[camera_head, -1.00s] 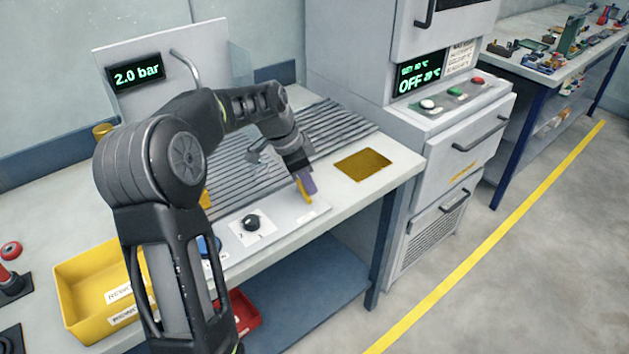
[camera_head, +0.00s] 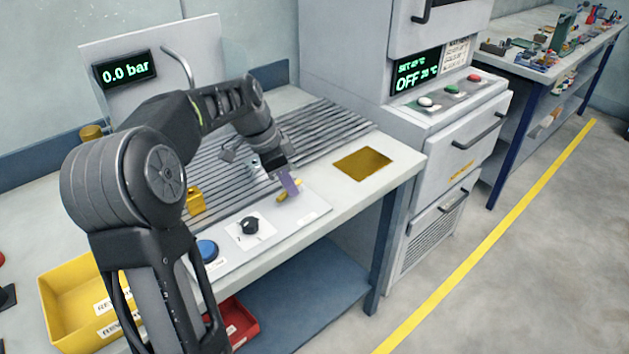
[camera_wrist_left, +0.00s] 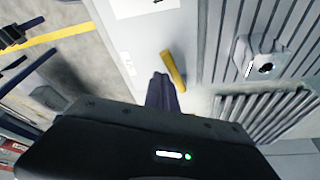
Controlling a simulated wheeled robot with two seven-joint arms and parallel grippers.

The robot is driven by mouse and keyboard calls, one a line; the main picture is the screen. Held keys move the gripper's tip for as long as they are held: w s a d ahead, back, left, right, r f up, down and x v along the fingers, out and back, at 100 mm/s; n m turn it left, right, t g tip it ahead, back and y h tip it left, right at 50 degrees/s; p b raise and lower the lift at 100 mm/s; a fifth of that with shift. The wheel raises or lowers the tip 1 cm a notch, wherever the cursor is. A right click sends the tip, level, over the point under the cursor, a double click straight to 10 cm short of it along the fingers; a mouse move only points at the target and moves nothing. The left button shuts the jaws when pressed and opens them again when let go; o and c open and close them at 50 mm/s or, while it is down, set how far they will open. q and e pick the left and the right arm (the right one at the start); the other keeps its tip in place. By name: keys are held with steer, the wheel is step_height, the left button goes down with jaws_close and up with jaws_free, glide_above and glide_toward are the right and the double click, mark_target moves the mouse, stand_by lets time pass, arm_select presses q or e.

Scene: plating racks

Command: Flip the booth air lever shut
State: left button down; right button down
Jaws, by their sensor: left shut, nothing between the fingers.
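The booth air lever (camera_head: 288,190) is a short yellow handle on the pale front panel of the bench, right of the black knob. It lies slanted across the panel. It also shows in the left wrist view (camera_wrist_left: 173,70), just beyond and to the right of the fingertips. My left gripper (camera_head: 291,184) is shut and empty, its purplish fingers close over the lever. In the left wrist view the closed fingers (camera_wrist_left: 162,85) show beside the lever; I cannot tell if they touch it. The pressure display (camera_head: 125,69) reads 0.0 bar. My right gripper is out of view.
A black knob (camera_head: 250,226) and a blue button (camera_head: 207,251) sit on the panel to the left. A ribbed grate (camera_head: 330,128) lies behind, with a brown-gold plate (camera_head: 363,164) to the right. A yellow bin (camera_head: 75,290) stands at the left front.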

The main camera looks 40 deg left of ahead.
arm_select(q)
steer(key=shift+w, duration=0.1)
steer(key=shift+w+p, duration=0.4)
steer(key=shift+w, duration=0.35)
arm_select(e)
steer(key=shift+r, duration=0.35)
arm_select(q)
steer(key=shift+d, duration=0.1)
